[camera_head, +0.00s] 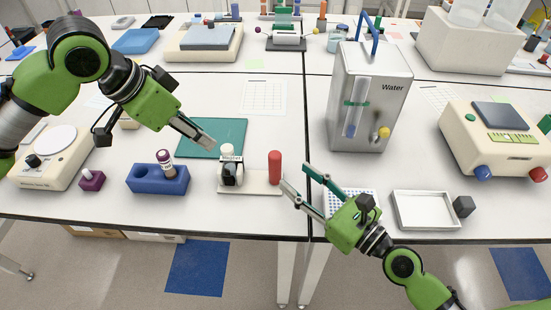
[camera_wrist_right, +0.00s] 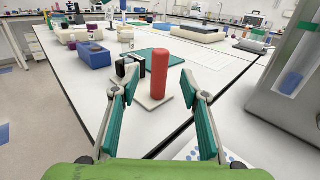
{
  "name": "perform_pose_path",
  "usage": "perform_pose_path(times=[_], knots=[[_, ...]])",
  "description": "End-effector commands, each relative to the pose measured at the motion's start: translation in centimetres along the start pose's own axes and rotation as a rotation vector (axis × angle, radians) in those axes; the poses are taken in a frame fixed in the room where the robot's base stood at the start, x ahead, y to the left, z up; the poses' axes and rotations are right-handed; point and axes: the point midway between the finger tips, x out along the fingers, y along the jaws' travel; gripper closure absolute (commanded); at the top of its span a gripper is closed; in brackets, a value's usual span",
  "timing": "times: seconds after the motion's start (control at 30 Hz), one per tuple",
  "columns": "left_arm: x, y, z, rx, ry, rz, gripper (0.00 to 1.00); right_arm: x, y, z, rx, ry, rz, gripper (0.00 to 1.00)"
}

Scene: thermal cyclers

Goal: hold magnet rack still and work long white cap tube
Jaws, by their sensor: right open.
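The magnet rack (camera_head: 231,174) is a black and white block on a pale base plate (camera_head: 262,188), which also bears an upright red post (camera_head: 275,166). A tube with a white cap (camera_head: 228,149) stands upright in the block. The block (camera_wrist_right: 127,72) and the red post (camera_wrist_right: 160,74) also show in the right wrist view. My left gripper (camera_head: 208,143) hangs above and left of the white cap, apart from it; its finger gap is not clear. My right gripper (camera_head: 295,175) is open and empty, its fingertips just right of the red post, which appears between the fingers in the wrist view.
A blue rack (camera_head: 158,182) holding a purple-capped tube (camera_head: 166,160) stands left of the magnet rack. A teal mat (camera_head: 222,134) lies behind it. A water tank (camera_head: 370,95), a dotted plate (camera_head: 357,201) and a white tray (camera_head: 425,210) are at the right.

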Motion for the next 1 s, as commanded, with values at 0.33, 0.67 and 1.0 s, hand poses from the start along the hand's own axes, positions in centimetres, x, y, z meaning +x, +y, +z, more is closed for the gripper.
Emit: perform_pose_path(times=[0.33,0.67,1.0], knots=[[0.0,0.0,0.0,0.0,0.0,0.0,0.72,5.3,-0.1,0.1,0.002,-0.003,-0.003,0.59],[0.0,0.0,0.0,0.0,0.0,0.0,0.72,8.6,0.0,0.0,0.001,0.001,-0.001,0.59],[0.0,0.0,0.0,0.0,0.0,0.0,0.72,8.8,0.0,-0.1,0.0,0.002,-0.001,0.67]])
